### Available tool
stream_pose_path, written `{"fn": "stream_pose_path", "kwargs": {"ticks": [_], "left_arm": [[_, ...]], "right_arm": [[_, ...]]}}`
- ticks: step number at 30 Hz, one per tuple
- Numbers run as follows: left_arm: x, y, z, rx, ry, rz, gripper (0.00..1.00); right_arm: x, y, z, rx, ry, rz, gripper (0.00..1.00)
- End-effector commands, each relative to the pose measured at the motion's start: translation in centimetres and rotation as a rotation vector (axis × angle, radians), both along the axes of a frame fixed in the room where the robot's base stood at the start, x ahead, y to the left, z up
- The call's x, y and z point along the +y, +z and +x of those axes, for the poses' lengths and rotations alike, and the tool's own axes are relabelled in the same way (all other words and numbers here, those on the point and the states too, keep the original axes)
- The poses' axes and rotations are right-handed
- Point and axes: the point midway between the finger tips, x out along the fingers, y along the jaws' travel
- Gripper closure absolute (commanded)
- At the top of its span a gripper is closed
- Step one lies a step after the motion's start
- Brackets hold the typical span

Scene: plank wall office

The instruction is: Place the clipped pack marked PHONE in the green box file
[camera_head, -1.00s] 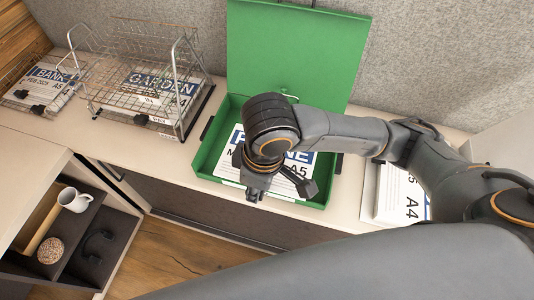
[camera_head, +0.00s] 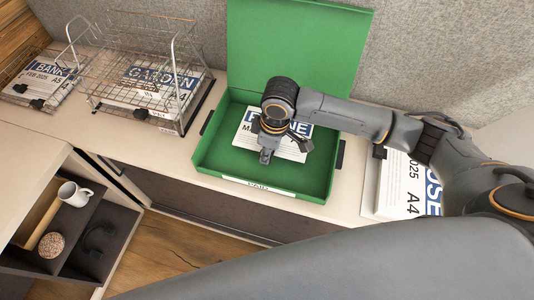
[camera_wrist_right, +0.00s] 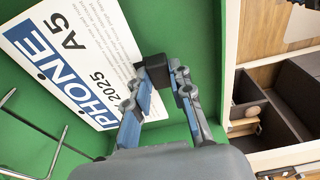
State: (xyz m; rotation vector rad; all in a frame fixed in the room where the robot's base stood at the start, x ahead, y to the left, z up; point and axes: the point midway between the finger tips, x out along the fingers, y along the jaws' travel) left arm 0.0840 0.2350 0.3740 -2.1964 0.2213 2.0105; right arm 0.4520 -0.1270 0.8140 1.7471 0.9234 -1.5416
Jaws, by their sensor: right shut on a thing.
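The PHONE pack (camera_head: 290,133) is white paper with a blue band and A5 print; it also shows in the wrist view (camera_wrist_right: 75,60). My right gripper (camera_head: 265,156) is shut on the pack's black clip (camera_wrist_right: 156,70) at its near edge. The pack is inside the outline of the open green box file (camera_head: 225,161), toward its back, partly hidden by my wrist. Whether it touches the box floor (camera_wrist_right: 185,25), I cannot tell. The box lid stands up at the back. My left gripper is not in view.
A wire rack (camera_head: 165,60) with the GARDEN pack (camera_head: 150,88) and the BANK pack (camera_head: 50,75) stand left of the box. Another A4 pack (camera_head: 400,180) lies right, under my arm. A cubby with a mug (camera_head: 75,196) is lower left.

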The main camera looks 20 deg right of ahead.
Motion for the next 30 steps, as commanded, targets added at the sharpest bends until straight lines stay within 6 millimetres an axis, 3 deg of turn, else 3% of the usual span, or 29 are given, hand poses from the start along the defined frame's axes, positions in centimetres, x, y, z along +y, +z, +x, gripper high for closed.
{"fn": "stream_pose_path", "kwargs": {"ticks": [4, 15, 16, 18, 30], "left_arm": [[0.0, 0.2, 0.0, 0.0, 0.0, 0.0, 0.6], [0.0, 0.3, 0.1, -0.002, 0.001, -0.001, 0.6], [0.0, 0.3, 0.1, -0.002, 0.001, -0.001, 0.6], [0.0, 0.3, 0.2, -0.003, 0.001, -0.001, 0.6], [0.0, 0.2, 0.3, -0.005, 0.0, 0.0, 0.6]], "right_arm": [[0.0, -1.5, -0.1, 0.001, 0.001, 0.0, 1.0], [0.1, -1.9, -0.1, 0.0, 0.001, 0.001, 1.0], [0.1, -1.9, -0.1, 0.0, 0.001, 0.001, 0.72], [0.1, -1.9, -0.1, 0.0, 0.001, 0.001, 0.58], [0.0, -1.4, -0.1, 0.0, 0.0, 0.0, 0.56]]}}
